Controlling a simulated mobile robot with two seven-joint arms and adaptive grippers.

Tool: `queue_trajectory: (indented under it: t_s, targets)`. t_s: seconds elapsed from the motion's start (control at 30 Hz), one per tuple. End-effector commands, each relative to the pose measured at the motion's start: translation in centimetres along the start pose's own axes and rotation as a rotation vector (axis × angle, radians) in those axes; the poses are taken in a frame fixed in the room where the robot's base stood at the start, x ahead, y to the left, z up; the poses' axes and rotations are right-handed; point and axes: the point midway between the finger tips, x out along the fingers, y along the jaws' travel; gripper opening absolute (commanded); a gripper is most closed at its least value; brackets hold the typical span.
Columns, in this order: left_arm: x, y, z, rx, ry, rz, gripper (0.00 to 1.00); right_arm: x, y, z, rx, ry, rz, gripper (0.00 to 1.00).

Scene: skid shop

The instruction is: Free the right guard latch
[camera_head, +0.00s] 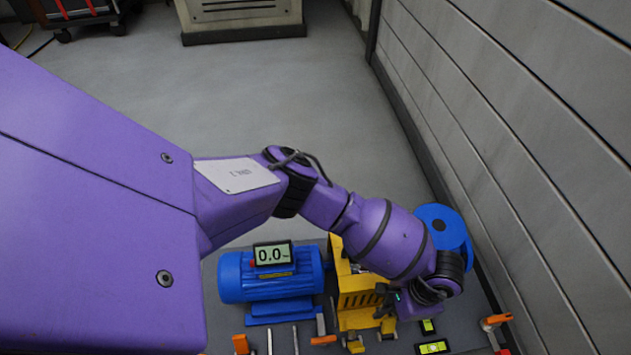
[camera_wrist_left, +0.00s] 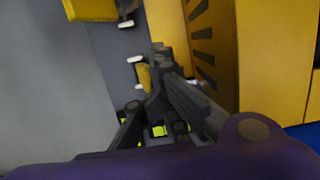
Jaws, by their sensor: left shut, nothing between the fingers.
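The yellow slotted guard (camera_head: 358,290) stands to the right of the blue motor, and its slotted side (camera_wrist_left: 200,40) fills the upper right of the left wrist view. A small yellow latch-like part with a pale-tipped dark pin (camera_head: 387,326) sits low at the guard's right front. A similar yellow part (camera_wrist_left: 143,76) shows in the left wrist view just left of the fingertips; I cannot tell whether they touch. My left gripper (camera_head: 384,294) is shut and empty beside the guard's right side; its dark fingers (camera_wrist_left: 160,60) also show in the wrist view. My right gripper is out of view.
The blue motor (camera_head: 270,275) carries a display (camera_head: 272,254) reading 0.0. A blue wheel (camera_head: 442,228) stands behind my left wrist. Orange-handled clamps (camera_head: 496,320) and green levels (camera_head: 433,347) lie near the front right. A panelled wall (camera_head: 520,130) closes off the right.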

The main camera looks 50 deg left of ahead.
Motion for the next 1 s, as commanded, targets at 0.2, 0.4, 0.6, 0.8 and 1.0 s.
queue_trajectory:
  t_s: [0.2, 0.4, 0.6, 0.8, 1.0]
  targets:
    - [-0.2, 0.8, -0.3, 0.003, 0.006, 0.002, 0.0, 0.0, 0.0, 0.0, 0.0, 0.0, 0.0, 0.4]
    - [-0.2, 0.8, -0.3, 0.002, 0.006, 0.002, 0.0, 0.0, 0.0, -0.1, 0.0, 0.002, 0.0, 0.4]
    - [-0.2, 1.6, -0.3, 0.004, 0.006, 0.002, 0.0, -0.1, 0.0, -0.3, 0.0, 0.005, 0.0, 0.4]
    - [-0.1, 1.9, -0.2, 0.001, 0.005, 0.001, 0.0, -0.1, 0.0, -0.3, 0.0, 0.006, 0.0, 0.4]
    - [-0.1, 1.9, -0.2, 0.002, 0.005, 0.001, 0.0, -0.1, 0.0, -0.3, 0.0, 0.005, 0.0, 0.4]
